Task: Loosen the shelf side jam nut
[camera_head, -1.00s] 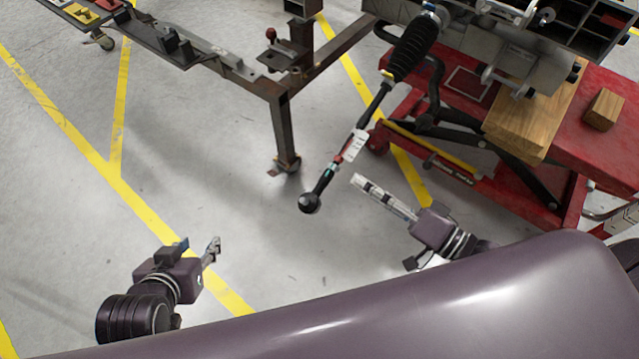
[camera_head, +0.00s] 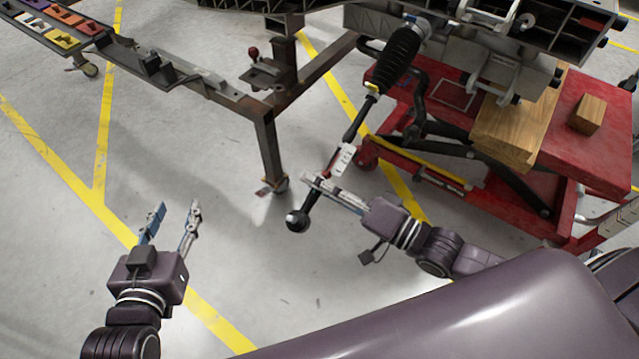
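The tie rod (camera_head: 356,122) hangs down and left from a black ribbed boot (camera_head: 400,58) and ends in a dark ball-shaped end (camera_head: 297,221). A white tag and a reddish section (camera_head: 341,160) sit on its lower part. The jam nut is too small to make out there. My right gripper (camera_head: 312,182) reaches in from the right, and its fingers overlap the lower rod in the picture. I cannot tell whether they touch it or how far they are open. My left gripper (camera_head: 172,215) is open and empty over the floor, left of the rod.
A dark metal stand (camera_head: 270,150) rises left of the rod. A rail with coloured trays (camera_head: 50,38) runs to the upper left. A red lift cart (camera_head: 590,140) with wooden blocks (camera_head: 515,130) stands right. Floor around my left gripper is clear.

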